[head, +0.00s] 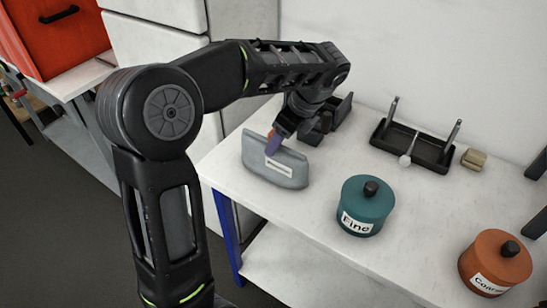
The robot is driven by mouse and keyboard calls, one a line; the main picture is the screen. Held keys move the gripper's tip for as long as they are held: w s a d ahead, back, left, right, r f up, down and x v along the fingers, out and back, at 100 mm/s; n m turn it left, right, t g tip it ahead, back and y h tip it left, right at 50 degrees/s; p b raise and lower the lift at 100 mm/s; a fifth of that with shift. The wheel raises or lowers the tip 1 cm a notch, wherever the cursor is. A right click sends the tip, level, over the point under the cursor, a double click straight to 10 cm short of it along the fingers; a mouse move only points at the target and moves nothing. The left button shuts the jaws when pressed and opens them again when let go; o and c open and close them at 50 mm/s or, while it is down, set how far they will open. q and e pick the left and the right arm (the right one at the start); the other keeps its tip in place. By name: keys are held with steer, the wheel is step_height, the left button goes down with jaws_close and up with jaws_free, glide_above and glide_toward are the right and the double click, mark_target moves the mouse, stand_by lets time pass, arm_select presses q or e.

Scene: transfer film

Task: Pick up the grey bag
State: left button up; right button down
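The grey bag (284,173) stands upright on the white table (318,232) near its left end, with a small white label on its front. My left arm reaches over from the left and bends down to it. My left gripper (274,143) is at the bag's top edge, with an orange and purple finger overlapping the upper front of the bag. The other finger is hidden, so I cannot tell whether the gripper is closed on the bag. The bag appears to rest on the table. My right gripper is not in view.
A teal jar labelled "Fine" (365,208) stands right of the bag, and an orange jar (494,264) stands further right. Behind are a black tray with upright posts (425,151) and a small tan block (473,159). A wall bounds the back. Bare tabletop lies between bag and teal jar.

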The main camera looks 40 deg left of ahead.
mark_target(273, 157)
arm_select(q)
steer(key=shift+p+x, duration=0.6)
steer(key=shift+x, duration=2.05)
steer(key=shift+a, duration=0.15)
steer(key=shift+r, duration=0.1)
jaws_close()
